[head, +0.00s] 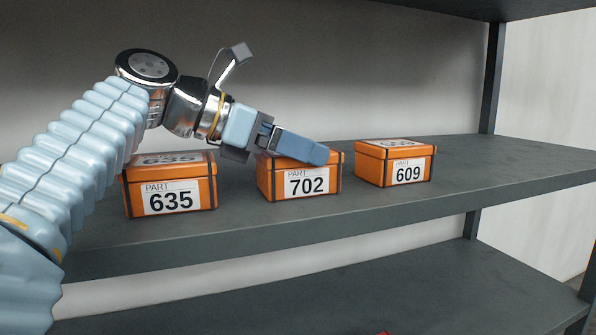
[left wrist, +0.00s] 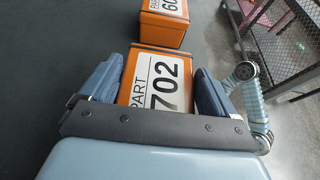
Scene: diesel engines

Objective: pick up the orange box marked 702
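The orange box marked 702 (head: 300,182) stands on the grey shelf between two similar boxes. My left gripper (head: 320,155) reaches over it from the upper left, and one blue finger covers part of its lid in the head view. In the left wrist view the 702 box (left wrist: 160,85) lies between the two fingers of my left gripper (left wrist: 160,66), one on each side. The fingers are apart and very close to its sides; contact is not clear. The box appears to rest on the shelf. My right gripper does not show.
An orange box marked 635 (head: 170,195) stands to the left, partly behind my arm. An orange box marked 609 (head: 396,164) stands to the right, with a small gap. A dark upright (head: 491,75) bounds the shelf (head: 480,165) at the back right. A lower shelf (head: 400,285) lies beneath.

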